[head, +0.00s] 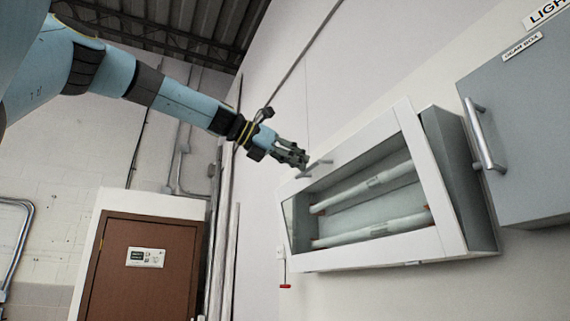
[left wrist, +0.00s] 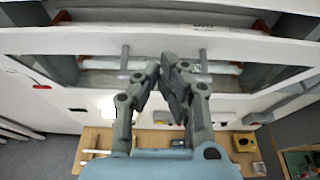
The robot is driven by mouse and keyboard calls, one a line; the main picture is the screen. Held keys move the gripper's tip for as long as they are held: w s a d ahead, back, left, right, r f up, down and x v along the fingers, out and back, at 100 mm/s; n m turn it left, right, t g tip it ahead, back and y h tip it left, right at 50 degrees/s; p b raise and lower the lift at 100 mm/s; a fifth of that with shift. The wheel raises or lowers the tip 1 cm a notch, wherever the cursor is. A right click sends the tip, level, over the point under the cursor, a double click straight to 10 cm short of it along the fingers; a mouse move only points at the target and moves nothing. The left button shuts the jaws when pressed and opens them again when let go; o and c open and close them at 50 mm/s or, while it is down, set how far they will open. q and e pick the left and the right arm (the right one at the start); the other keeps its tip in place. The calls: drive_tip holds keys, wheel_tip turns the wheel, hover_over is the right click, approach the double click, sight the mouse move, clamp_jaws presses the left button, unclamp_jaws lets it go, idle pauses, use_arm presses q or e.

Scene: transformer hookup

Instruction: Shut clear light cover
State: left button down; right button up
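The light box's clear cover has a white frame (head: 440,165) around a see-through pane, with light tubes behind it. In the head view it leans out from the grey box, with a dark gap at the upper right, so it looks ajar. Its handle (head: 319,166) sits on the upper left frame; two handle posts show in the left wrist view (left wrist: 203,60). My left gripper (head: 300,157) is just beside the handle. In the left wrist view its fingertips (left wrist: 161,70) are close together between the posts, with nothing clearly held; contact is unclear. My right gripper is out of view.
A grey gear box (head: 525,130) with a bar handle hangs right of the light box. A brown door (head: 140,270) stands at lower left. In the left wrist view, a wooden table (left wrist: 90,150) with small items lies below. Air left of the cover is free.

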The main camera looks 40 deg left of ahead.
use_arm(q)
drive_tip(key=shift+w+d+g, duration=0.25)
drive_tip(key=shift+w+g, duration=0.05)
drive_tip(key=shift+w, duration=0.25)
drive_tip(key=shift+w+d, duration=0.2)
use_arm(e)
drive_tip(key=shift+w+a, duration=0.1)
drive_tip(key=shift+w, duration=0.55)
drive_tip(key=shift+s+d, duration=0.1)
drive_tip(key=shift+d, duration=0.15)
